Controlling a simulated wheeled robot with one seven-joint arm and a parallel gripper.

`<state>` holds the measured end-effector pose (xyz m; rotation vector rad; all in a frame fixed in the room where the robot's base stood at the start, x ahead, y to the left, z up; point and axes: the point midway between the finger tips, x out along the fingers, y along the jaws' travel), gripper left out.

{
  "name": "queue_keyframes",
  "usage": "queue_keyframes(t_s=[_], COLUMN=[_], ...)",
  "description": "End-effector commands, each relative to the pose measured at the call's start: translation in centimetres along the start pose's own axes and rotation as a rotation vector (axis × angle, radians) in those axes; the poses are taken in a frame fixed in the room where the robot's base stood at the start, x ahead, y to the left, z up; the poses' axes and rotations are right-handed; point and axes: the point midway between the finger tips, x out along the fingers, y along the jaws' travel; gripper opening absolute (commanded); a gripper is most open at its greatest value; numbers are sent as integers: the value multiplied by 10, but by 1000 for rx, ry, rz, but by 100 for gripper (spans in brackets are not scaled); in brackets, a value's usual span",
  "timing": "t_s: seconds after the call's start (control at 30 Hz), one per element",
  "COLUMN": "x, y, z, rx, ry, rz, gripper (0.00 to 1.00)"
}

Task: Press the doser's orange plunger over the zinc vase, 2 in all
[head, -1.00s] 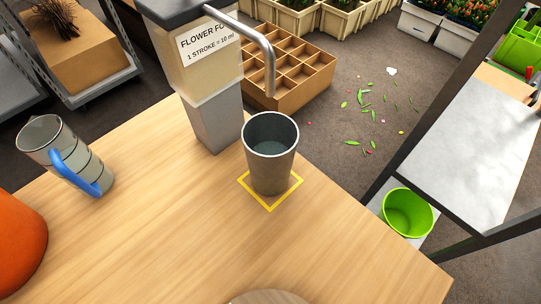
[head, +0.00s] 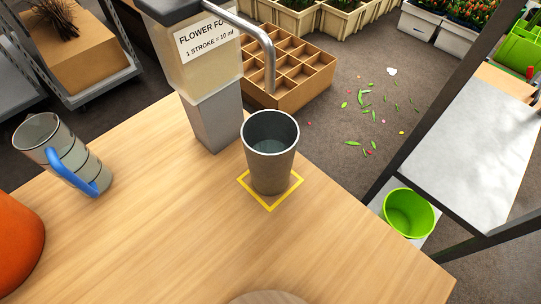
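The doser (head: 213,115) stands at the back of the wooden table, with a grey base, a pale tank and a "FLOWER FO… 1 STROKE = 10 ml" label. Its metal spout (head: 269,65) bends down above the zinc vase (head: 270,165). The vase stands upright inside a yellow square outline (head: 270,208) and has some clear liquid in it. The doser's top is cut off by the frame edge, and the orange plunger does not show. My gripper is not in view.
A clear jug with a blue handle (head: 75,172) and an orange rounded object (head: 15,245) are on the table's left. A round wooden piece (head: 267,297) is at the front edge. A divided box (head: 290,80) and green bucket (head: 409,213) stand beyond the table.

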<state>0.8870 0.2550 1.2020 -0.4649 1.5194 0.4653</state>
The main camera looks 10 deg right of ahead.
Motion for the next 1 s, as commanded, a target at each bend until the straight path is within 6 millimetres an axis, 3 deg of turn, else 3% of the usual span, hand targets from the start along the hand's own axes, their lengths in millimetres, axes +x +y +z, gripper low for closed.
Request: queue_keyframes(t_s=[0.67,0.83,1.0], x=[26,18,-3], y=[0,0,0], z=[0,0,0], rx=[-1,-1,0], ry=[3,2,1], rz=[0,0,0], gripper=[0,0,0])
